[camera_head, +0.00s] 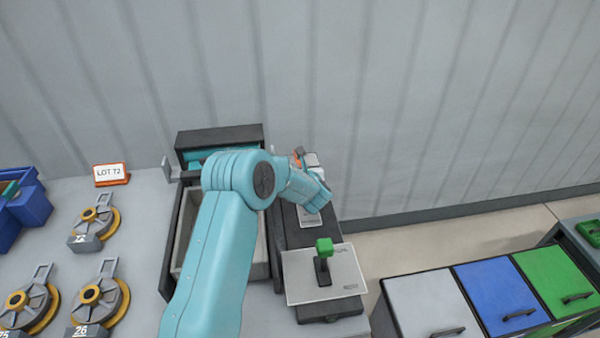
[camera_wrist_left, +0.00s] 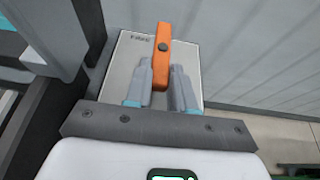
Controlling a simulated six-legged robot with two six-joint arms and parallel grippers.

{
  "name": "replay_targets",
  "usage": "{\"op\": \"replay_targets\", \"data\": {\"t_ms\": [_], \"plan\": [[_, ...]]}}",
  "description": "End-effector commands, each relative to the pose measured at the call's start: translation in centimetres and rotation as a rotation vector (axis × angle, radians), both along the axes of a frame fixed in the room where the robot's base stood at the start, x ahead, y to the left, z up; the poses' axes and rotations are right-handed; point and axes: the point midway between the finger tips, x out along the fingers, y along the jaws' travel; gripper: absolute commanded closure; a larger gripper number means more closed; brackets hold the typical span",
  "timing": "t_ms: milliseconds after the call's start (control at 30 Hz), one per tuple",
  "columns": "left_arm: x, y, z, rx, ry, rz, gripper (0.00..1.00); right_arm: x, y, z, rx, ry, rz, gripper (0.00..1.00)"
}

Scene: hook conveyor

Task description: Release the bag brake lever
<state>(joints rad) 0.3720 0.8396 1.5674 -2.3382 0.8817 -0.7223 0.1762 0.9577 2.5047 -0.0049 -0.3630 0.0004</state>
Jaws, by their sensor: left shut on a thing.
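The orange lever (camera_wrist_left: 163,50) stands in front of a pale lettered plate (camera_wrist_left: 125,58), with a dark round pin near its top; I take it as the bag brake lever. My left gripper (camera_wrist_left: 161,75) is shut on it, one grey finger on each side. In the head view only a small orange part of the lever (camera_head: 298,153) shows past my wrist, and my fingertips are mostly hidden. The lettering on the plate is too small to read surely. My right gripper is in neither view.
A green-knobbed lever (camera_head: 324,248) stands on a pale plate (camera_head: 345,270) nearer me. A grey tray (camera_head: 183,240) is partly behind my arm. Hook wheels (camera_head: 97,220) and a "LOT 72" sign (camera_head: 111,174) are at left. Grey, blue and green bins (camera_head: 495,290) stand at right.

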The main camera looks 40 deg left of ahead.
Motion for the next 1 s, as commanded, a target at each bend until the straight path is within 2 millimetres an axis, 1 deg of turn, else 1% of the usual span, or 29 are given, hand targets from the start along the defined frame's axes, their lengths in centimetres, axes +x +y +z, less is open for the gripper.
{"op": "replay_targets", "data": {"t_ms": [33, 167, 200, 233, 267, 533, 667, 767, 1000], "plan": [[0.1, 0.2, 0.5, 0.005, -0.009, 0.003, 1.0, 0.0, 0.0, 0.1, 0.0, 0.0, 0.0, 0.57], [0.1, 0.2, 0.6, 0.006, -0.011, 0.003, 1.0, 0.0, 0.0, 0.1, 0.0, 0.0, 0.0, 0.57], [0.1, 0.3, 0.6, 0.006, -0.011, 0.003, 0.63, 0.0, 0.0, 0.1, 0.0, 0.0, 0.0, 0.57], [0.1, 0.3, 0.6, 0.006, -0.011, 0.003, 0.54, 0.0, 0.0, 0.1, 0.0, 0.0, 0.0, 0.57], [0.1, 0.3, 0.6, 0.006, -0.011, 0.003, 0.51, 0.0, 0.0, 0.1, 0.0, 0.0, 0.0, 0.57], [0.0, 0.1, 0.3, 0.002, -0.007, 0.002, 0.51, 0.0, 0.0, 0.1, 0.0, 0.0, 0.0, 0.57], [-0.5, -0.6, 0.5, 0.002, -0.006, 0.0, 0.51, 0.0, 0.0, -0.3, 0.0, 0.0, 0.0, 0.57], [-1.5, -1.9, 1.2, 0.003, -0.006, -0.002, 0.51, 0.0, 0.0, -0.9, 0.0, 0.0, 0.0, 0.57], [-5.1, -6.7, 3.7, 0.003, -0.009, -0.003, 0.51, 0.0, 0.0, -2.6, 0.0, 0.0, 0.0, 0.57]]}}
